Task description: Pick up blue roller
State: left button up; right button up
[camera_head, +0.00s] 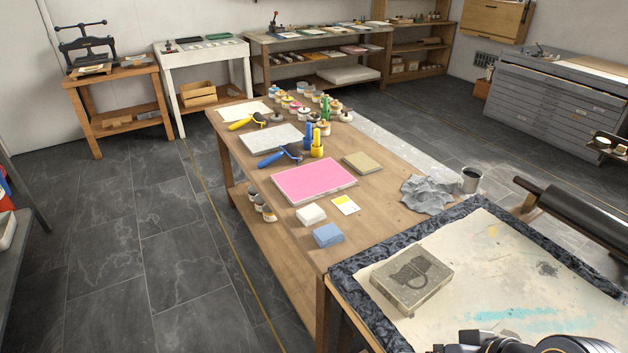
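The blue roller (272,160) lies on the long wooden table, left of its middle. It has a blue handle pointing left and a dark roller head at its right end. It lies between a light grey slab (268,139) behind it and a pink slab (312,181) in front of it. No gripper is near it. A dark and grey piece of my arm shows at the bottom right edge, with no fingertips visible. My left gripper is not in view.
A yellow roller (247,122) lies farther back on the wooden table (376,203). Yellow and blue bottles (318,143) stand just right of the blue roller. Several jars stand behind. A stone block (411,277) lies on the near right table. Open tiled floor (160,240) lies left of the wooden table.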

aim_at(272, 159)
jog(key=z, duration=0.7)
jog(key=i+j+z, duration=0.2)
jog(key=j+z, duration=0.15)
jog(key=i+j+z, duration=0.15)
jog(key=j+z, duration=0.2)
jog(key=i+j+z, duration=0.1)
jog(key=j+z, duration=0.25)
jog(key=i+j+z, duration=0.15)
jog(key=j, duration=1.2)
jog(key=j+z, duration=0.15)
jog(key=j, duration=1.2)
jog(key=i, duration=0.05)
